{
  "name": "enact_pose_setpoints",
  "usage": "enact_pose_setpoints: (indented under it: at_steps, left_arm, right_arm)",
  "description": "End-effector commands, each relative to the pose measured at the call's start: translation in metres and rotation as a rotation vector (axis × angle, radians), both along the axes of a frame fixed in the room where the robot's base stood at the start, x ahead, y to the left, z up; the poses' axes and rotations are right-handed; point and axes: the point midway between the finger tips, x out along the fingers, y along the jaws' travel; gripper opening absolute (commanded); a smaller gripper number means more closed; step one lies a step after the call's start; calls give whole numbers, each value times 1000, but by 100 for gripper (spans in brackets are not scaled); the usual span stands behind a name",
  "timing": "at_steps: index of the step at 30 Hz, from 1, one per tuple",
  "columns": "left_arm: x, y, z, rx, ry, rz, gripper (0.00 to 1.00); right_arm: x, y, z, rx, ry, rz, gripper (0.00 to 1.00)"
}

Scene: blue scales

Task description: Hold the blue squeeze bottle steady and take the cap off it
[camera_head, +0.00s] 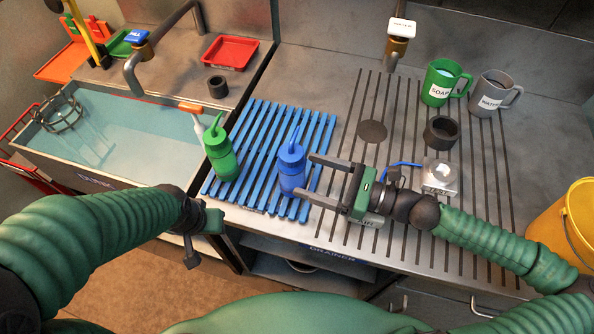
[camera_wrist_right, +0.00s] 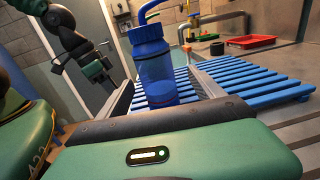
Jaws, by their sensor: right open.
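The blue squeeze bottle (camera_head: 292,172) stands upright on the blue slatted rack, its blue cap with a bent spout (camera_head: 293,146) on top. It also shows in the right wrist view (camera_wrist_right: 155,72), with clear blue sides. My right gripper (camera_head: 311,177) is open, its two fingers pointing left at the bottle from its right side. The bottle is at the fingertips, and the jaws are not closed on it. My left gripper (camera_head: 203,220) is left of the rack, apart from the bottle. Its fingers are hard to make out.
A green squeeze bottle (camera_head: 220,152) stands on the blue rack (camera_head: 262,125), left of the blue one. A sink (camera_head: 120,140) of water lies left. Green (camera_head: 441,82) and grey (camera_head: 490,95) mugs, a dark ring (camera_head: 440,133) and a yellow bucket (camera_head: 570,222) are right.

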Motion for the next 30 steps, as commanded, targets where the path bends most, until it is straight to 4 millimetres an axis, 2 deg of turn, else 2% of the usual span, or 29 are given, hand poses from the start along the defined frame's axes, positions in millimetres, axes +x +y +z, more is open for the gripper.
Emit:
enact_pose_setpoints:
  at_steps: [12, 20, 30]
  left_arm:
    - [0, 0, -4, 0, 0, 1, 36]
    - [0, 0, -4, 0, 0, 1, 36]
    - [0, 0, -4, 0, 0, 1, 36]
  right_arm:
    - [23, 58, 0, 3, 1, 3, 77]
    - [25, 62, 1, 1, 0, 0, 77]
    - [25, 63, 1, 0, 0, 0, 34]
